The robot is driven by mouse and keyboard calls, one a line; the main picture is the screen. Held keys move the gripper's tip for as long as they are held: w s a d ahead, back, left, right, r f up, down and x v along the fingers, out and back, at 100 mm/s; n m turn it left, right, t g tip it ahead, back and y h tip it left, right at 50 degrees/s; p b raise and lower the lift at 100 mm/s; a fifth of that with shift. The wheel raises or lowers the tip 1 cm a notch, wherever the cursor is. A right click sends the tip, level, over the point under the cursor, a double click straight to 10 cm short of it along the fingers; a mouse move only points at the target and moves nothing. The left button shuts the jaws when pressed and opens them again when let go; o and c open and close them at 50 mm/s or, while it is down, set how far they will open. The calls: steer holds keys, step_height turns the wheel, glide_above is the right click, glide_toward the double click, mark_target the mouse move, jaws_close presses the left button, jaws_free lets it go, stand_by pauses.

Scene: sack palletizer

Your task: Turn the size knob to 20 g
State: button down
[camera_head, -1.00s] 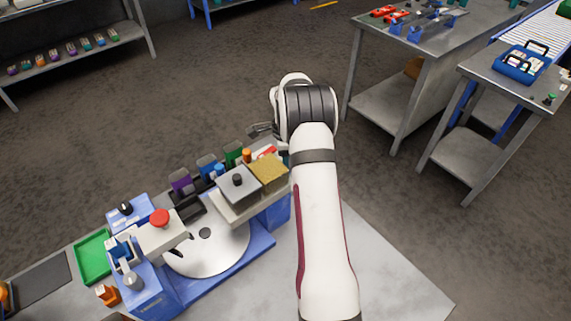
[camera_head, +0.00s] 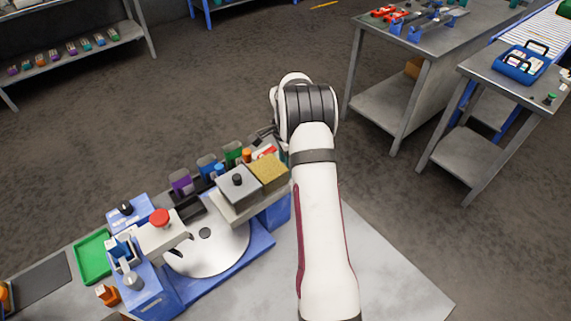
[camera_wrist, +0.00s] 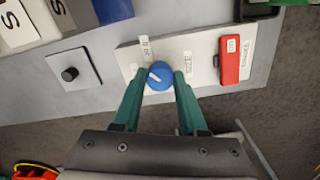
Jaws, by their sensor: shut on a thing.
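The blue size knob (camera_wrist: 159,78) sits on a pale panel (camera_wrist: 206,62) in the wrist view. A white pointer mark on it slants to the upper left. Small labels stand around the knob; their print is too small to read surely. My gripper (camera_wrist: 159,75) is shut on the knob, with one green finger on each side. In the head view my gripper (camera_head: 262,137) is at the far end of the bench machine, partly hidden by my arm, and the knob cannot be made out there.
A red switch (camera_wrist: 231,62) is right of the knob on the same panel. A black round knob (camera_wrist: 70,74) on a grey plate is to the left. In the head view, a grey box (camera_head: 238,186) and a tan block (camera_head: 268,171) stand near my gripper.

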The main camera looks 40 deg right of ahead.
steer(key=shift+n, duration=1.8)
steer(key=shift+c, duration=2.2)
jaws_free()
step_height(320, 180, up, 16)
